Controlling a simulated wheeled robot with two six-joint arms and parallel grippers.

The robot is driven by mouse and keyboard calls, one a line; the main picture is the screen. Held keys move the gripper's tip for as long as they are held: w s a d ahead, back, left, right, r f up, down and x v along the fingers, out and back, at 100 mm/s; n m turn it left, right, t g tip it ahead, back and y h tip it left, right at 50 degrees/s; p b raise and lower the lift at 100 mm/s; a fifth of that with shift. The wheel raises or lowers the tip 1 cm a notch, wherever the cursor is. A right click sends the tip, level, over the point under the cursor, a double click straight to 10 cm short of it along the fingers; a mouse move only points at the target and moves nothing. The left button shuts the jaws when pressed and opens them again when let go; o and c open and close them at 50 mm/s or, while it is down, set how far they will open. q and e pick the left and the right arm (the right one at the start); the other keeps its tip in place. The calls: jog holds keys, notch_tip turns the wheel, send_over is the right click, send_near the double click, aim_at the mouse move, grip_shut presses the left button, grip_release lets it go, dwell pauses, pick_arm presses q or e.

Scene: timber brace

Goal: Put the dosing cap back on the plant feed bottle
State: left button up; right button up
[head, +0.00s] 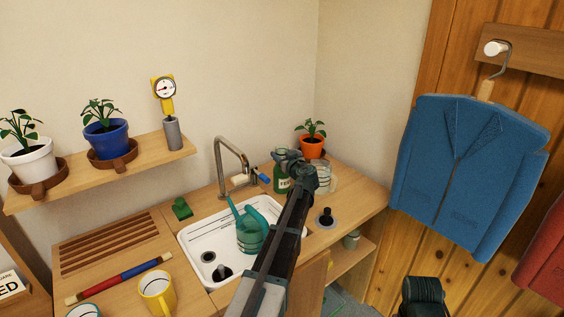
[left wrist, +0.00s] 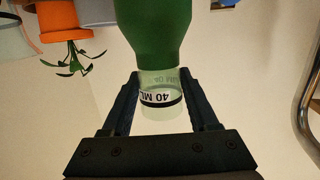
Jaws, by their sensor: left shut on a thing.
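The green plant feed bottle (head: 281,184) stands upright on the counter behind the sink, partly hidden by my left arm. Its green body (left wrist: 155,25) fills the top of the left wrist view, which is upside down. The clear, pale green dosing cap (left wrist: 161,98), marked 40 ML with a dark band, is at the bottle's neck end. My left gripper (left wrist: 160,103) is shut on the cap, one finger on each side. I cannot tell whether the cap is seated. My right gripper is not in view.
A clear jug (head: 324,178) and a potted plant in an orange pot (head: 311,147) stand close to the bottle. The tap (head: 229,160) rises left of it. A teal watering can (head: 250,232) is in the white sink (head: 196,236). A black-knobbed plug (head: 326,217) sits on the right counter.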

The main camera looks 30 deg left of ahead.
pick_arm(q)
jog(key=shift+f, duration=0.15)
jog(key=o, duration=1.4)
jog(key=p+v, duration=0.2)
jog(key=v, duration=1)
jog(key=shift+d, duration=0.15)
